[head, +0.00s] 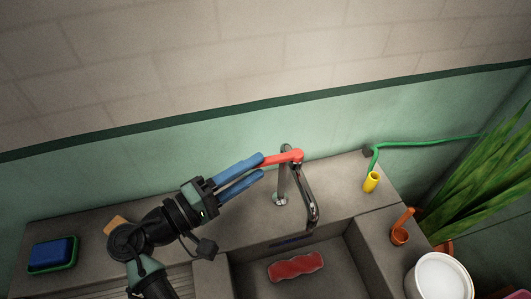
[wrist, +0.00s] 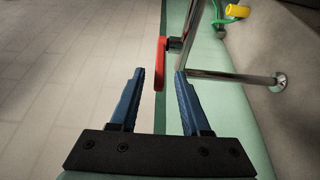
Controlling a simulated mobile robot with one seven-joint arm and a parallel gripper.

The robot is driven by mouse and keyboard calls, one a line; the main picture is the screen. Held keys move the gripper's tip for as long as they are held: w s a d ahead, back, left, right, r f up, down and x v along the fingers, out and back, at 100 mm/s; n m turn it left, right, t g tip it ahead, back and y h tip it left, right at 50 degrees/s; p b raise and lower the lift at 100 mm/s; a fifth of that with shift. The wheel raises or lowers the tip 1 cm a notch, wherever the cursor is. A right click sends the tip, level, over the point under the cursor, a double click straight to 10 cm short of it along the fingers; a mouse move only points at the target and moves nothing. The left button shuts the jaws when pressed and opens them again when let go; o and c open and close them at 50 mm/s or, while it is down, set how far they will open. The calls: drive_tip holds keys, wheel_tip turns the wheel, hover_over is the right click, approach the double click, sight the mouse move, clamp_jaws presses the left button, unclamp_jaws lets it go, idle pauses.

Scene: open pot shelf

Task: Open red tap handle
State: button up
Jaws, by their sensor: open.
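The red tap handle (head: 284,158) sits at the top of the chrome tap (head: 309,196), which stands at the back of the sink. In the head view the handle points left, toward my gripper (head: 262,166). My gripper is open with blue fingers, and its fingertips are at the free end of the handle. In the wrist view the red handle (wrist: 161,62) hangs down between the lines of the two fingers of my gripper (wrist: 160,74), nearer the right finger. I cannot tell whether a finger touches it.
A red cloth-like item (head: 296,266) lies in the sink basin. A blue sponge (head: 52,252) sits at the left. The tiled wall is close behind the tap.

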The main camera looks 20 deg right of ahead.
sight(257, 167)
drive_tip(key=shift+p+x, duration=0.35)
drive_tip(key=shift+x, duration=1.55)
clamp_jaws()
